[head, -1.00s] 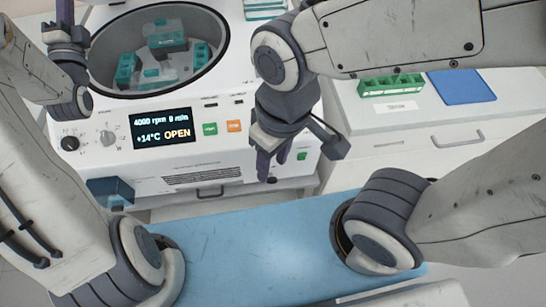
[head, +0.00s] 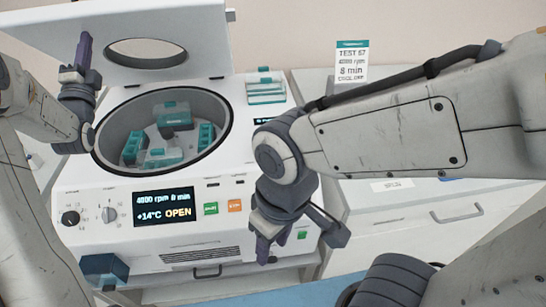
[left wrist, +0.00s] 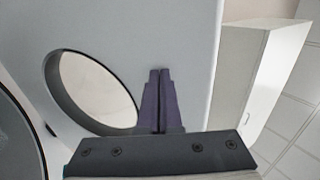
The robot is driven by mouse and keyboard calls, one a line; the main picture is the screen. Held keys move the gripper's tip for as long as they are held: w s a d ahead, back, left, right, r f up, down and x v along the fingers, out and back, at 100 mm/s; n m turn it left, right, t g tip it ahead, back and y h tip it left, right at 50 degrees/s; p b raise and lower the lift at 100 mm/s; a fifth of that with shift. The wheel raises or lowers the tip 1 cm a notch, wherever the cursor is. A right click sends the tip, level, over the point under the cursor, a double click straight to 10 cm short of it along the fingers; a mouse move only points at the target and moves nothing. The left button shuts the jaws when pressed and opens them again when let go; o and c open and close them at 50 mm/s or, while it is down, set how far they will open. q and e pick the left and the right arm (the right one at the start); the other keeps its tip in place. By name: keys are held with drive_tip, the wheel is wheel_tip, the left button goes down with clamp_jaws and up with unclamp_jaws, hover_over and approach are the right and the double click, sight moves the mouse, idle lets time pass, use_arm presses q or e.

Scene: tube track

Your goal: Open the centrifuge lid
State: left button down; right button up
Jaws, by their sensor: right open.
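The centrifuge (head: 110,240) stands at the left in the head view, with its display (head: 164,206) reading OPEN. Its lid (head: 205,45) is raised behind the bowl, with a round window in it. The bowl (head: 222,128) is uncovered and holds teal tube buckets (head: 173,114). My left gripper (head: 84,40) points up in front of the lid's left part; in the left wrist view its fingers (left wrist: 158,72) are together with nothing visible between them, against the lid's pale face (left wrist: 180,35). Contact is unclear. My right gripper (head: 264,248) is open and empty before the centrifuge's front right.
A teal rack (head: 265,92) stands on the centrifuge's right top. My right arm crosses over the cabinet.

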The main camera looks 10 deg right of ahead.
use_arm(q)
drive_tip(key=x, duration=0.2)
drive_tip(key=shift+w+r, duration=0.2)
drive_tip(key=shift+r, duration=0.25)
drive_tip(key=shift+r+p+x, duration=0.15)
drive_tip(key=shift+x, duration=1.4)
drive_tip(key=shift+r+p+x, duration=0.15)
drive_tip(key=shift+x, duration=1.4)
drive_tip(key=shift+s, duration=0.25)
drive_tip(key=b+v, duration=0.6)
drive_tip(key=b, duration=0.1)
drive_tip(key=b+v, duration=0.3)
drive_tip(key=v, duration=0.1)
drive_tip(key=shift+s+r, duration=0.15)
drive_tip(key=shift+r, duration=0.25)
drive_tip(key=shift+s+b, duration=0.45)
